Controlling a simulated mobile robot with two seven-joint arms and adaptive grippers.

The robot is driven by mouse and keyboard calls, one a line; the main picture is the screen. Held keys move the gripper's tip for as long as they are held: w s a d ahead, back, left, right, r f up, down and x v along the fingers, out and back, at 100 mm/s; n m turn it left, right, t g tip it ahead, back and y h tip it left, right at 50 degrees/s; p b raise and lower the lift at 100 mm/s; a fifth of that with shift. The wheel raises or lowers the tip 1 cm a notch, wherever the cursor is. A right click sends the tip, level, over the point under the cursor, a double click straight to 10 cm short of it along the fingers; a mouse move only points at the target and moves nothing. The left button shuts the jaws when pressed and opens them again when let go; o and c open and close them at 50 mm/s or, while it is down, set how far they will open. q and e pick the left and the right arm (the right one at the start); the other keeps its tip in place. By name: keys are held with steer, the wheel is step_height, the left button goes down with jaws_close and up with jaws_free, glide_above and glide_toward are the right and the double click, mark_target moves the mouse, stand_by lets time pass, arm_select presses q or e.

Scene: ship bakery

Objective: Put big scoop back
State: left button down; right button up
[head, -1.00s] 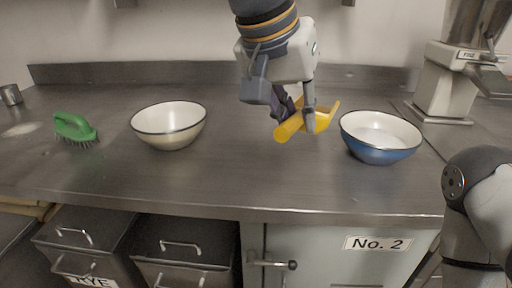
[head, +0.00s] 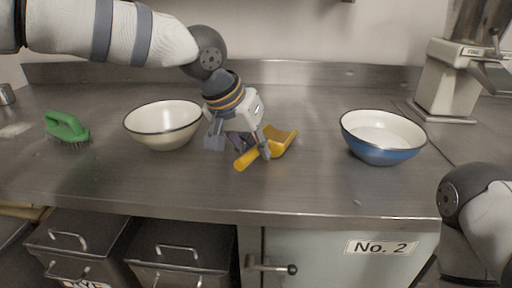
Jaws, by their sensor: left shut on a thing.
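The big scoop is yellow (head: 282,143) and is in the middle of the head view, between the cream bowl and the blue bowl. My left gripper (head: 256,147) is shut on the scoop near its handle, which points to the lower left. The scoop is low over the steel counter; I cannot tell whether it touches it. The fingers hide part of the handle. My right arm shows at the right edge, but its gripper is out of view.
A cream bowl (head: 164,125) stands left of the scoop and a blue bowl (head: 381,138) right of it. A green brush (head: 68,129) lies at the far left. A grey machine (head: 447,85) stands at the back right. The steel counter (head: 310,185) is clear in front.

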arm_select(q)
steer(key=c, duration=1.5)
jaws_free()
steer(key=shift+f, duration=0.1)
steer(key=shift+c, duration=0.2)
